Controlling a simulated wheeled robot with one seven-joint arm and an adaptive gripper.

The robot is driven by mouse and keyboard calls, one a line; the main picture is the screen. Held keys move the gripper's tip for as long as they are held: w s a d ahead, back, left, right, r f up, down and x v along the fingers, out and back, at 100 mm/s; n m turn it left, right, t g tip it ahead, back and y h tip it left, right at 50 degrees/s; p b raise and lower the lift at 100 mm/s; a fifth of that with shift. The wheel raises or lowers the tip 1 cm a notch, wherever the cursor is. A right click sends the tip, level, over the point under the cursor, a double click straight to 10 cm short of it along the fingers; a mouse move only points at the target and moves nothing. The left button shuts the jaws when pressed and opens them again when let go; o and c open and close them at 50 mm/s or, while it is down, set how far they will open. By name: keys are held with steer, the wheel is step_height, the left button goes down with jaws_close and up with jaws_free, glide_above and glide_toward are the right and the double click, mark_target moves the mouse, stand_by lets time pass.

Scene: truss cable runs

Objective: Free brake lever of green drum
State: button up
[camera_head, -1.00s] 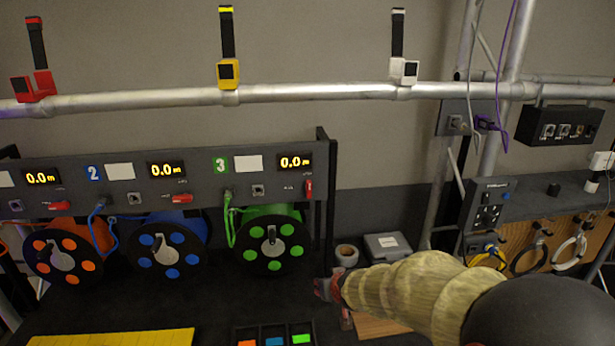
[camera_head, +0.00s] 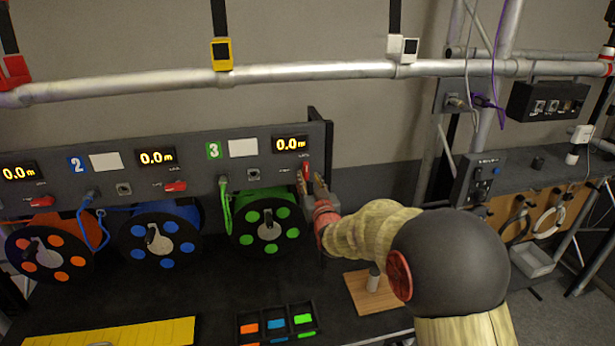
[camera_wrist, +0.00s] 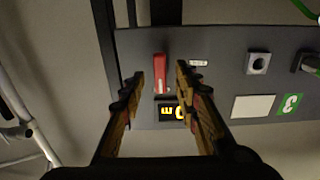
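The green drum (camera_head: 268,222) sits on its stand below panel section 3. Its red brake lever (camera_head: 306,168) is at the right end of the panel, under the 0.0 m display, and stands upright. My gripper (camera_head: 310,182) is open at the lever's lower end. In the wrist view the red lever (camera_wrist: 159,73) shows in the gap between my two open fingertips (camera_wrist: 161,82), clear of both. I cannot tell whether the fingertips reach the lever's depth. The levers of the blue and orange sections lie flat.
The blue drum (camera_head: 162,238) and orange drum (camera_head: 48,253) stand to the left. A green cable (camera_head: 226,208) hangs beside the green drum. A dark post (camera_head: 322,130) rises right of the panel. A tray with coloured pieces (camera_head: 278,337) lies in front. A truss pipe (camera_head: 290,73) runs above.

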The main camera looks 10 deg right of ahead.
mark_target(306, 171)
steer(key=shift+w, duration=1.25)
steer(key=shift+c, duration=0.8)
jaws_close()
